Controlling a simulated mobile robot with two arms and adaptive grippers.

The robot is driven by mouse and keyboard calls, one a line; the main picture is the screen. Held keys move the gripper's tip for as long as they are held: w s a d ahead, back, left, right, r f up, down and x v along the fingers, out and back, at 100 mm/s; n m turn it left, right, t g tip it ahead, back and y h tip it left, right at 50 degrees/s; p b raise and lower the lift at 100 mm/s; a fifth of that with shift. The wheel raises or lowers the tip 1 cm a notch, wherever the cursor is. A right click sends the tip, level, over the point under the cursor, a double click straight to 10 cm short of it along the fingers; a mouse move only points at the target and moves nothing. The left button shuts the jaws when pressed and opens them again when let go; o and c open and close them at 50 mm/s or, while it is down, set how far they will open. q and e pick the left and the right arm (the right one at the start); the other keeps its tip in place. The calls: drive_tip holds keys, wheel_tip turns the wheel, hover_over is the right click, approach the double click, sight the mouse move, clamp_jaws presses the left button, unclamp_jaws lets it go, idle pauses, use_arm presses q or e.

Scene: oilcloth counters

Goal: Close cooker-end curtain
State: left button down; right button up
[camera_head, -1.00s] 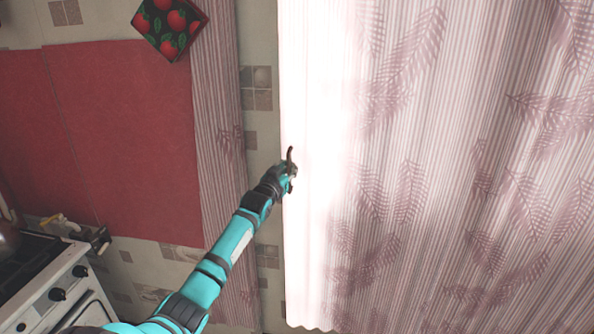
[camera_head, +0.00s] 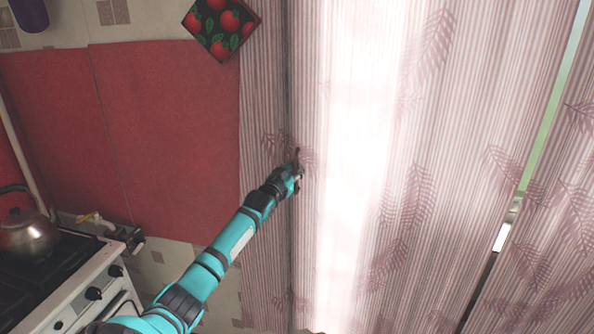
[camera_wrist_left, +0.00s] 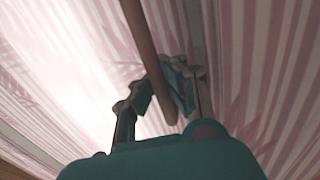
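The pink striped curtain with leaf patterns (camera_head: 440,130) hangs across the right half of the head view, with a bright strip of light through it. Its left edge meets a narrow pink curtain strip (camera_head: 262,120) beside the red wall panel. My left gripper (camera_head: 297,178) is at that edge, with a thin brown handle (camera_head: 297,156) rising from it. In the left wrist view, the fingers (camera_wrist_left: 165,95) close around the brown handle (camera_wrist_left: 145,50), with curtain fabric behind. The fingertips are partly hidden. My right gripper is out of view.
A white cooker (camera_head: 70,300) with a kettle (camera_head: 28,235) stands at lower left, near my left arm. A strawberry-print potholder (camera_head: 221,25) hangs on the wall above. A gap (camera_head: 510,220) shows at the curtain's right side.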

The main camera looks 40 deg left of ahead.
use_arm(q)
drive_tip(key=c, duration=1.3)
unclamp_jaws()
drive_tip(key=shift+s+a+f, duration=0.1)
drive_tip(key=shift+s+a, duration=0.15)
drive_tip(key=shift+s, duration=0.15)
drive_tip(key=shift+c, duration=0.2)
drive_tip(key=shift+w, duration=0.1)
drive_tip(key=shift+d, duration=0.1)
drive_tip(key=shift+d, duration=0.15)
drive_tip(key=v, duration=1.2)
